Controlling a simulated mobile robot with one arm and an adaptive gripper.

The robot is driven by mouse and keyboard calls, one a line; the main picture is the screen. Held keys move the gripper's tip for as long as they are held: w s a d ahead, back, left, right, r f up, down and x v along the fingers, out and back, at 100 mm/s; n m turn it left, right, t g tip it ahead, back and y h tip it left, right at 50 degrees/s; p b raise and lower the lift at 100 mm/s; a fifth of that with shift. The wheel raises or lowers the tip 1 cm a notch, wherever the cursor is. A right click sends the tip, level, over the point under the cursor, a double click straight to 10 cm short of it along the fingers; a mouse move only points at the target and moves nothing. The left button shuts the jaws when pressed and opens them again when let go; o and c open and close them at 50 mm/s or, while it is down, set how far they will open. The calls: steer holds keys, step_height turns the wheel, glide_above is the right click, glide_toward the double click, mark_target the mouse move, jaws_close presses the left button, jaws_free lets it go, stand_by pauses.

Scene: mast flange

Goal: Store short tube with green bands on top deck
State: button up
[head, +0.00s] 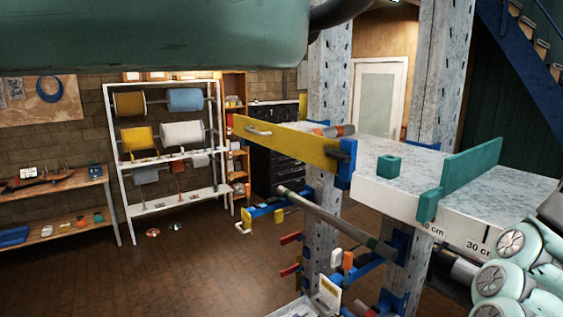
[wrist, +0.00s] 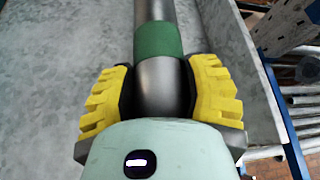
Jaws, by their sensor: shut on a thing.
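The short tube (wrist: 154,86) is dark grey, and one green band (wrist: 158,40) shows on it in the wrist view. My gripper (wrist: 165,95) is shut on it, with yellow ribbed pads on both sides. The tube runs away from me past the top of the wrist view, so its far end is hidden. A mottled grey surface lies beneath and left of it; I cannot tell whether they touch. The top deck (head: 425,168) is a mottled grey slab with length marks on its front edge. My gripper does not show clearly in the head view; my mint arm is at lower right.
A green block (head: 390,165) and a taller green plate (head: 472,172) stand on the deck. A yellow plate (head: 285,143) borders its left end, with a red-banded tube (head: 335,131) behind it. A long tube (head: 325,217) and blue brackets are below. Several tubes (wrist: 300,110) show at right in the wrist view.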

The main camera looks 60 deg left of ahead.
steer(key=shift+f+b, duration=1.55)
steer(key=shift+f, duration=1.05)
steer(key=o, duration=1.4)
steer(key=shift+c, duration=0.2)
steer(key=shift+s+r, duration=0.1)
steer(key=shift+v, duration=3.65)
steer(key=shift+a, duration=0.15)
